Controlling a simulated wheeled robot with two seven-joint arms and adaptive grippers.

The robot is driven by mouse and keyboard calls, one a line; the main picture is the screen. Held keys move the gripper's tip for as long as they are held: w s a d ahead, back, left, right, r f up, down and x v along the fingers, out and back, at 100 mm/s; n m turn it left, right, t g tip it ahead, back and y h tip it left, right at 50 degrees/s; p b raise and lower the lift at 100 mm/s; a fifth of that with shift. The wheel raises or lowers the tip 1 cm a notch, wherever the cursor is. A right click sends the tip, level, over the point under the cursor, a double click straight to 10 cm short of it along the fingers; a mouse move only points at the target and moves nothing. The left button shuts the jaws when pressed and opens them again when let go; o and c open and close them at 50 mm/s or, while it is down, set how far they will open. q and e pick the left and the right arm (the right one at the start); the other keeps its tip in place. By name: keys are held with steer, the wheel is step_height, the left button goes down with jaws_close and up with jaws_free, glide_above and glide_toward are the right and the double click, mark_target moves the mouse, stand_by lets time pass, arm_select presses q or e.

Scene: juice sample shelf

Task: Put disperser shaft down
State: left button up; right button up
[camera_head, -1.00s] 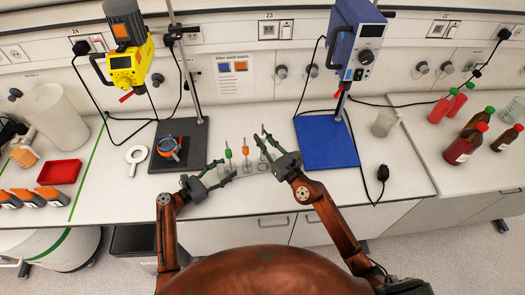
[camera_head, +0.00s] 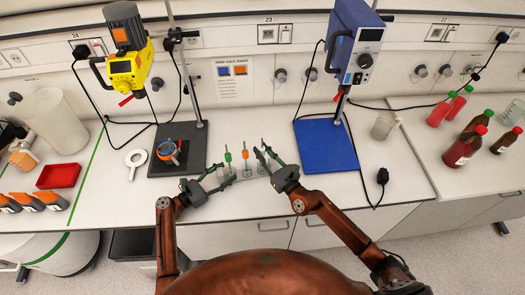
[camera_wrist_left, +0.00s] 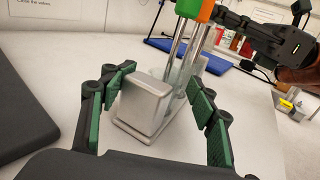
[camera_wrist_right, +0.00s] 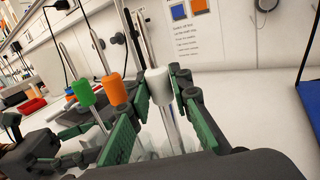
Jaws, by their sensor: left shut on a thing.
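A grey metal shaft rack (camera_wrist_left: 146,100) stands on the bench; in the head view (camera_head: 243,175) it lies between my grippers. A green-capped shaft (camera_head: 228,158) and an orange-capped shaft (camera_head: 245,154) stand upright in it. My left gripper (camera_head: 223,172) is shut on the rack's near end block, one finger on each side in the left wrist view (camera_wrist_left: 160,98). My right gripper (camera_head: 264,155) is around the white-capped disperser shaft (camera_wrist_right: 158,86), fingers spread with gaps beside it. The shaft is upright at the rack's right end; its lower end is partly hidden by the fingers.
A blue stand base (camera_head: 326,147) is right of the rack, and a dark stand base (camera_head: 190,155) with an orange-ringed item (camera_head: 168,151) is left. A glass beaker (camera_head: 384,125) and several bottles stand farther right. The bench front edge is close.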

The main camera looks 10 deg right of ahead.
steer(key=o, duration=0.3)
steer(key=shift+o, duration=0.2)
steer(key=shift+r, duration=0.1)
steer(key=v, duration=1.2)
arm_select(q)
steer(key=o, duration=1.7)
steer(key=shift+c, duration=0.2)
steer(key=v, duration=1.2)
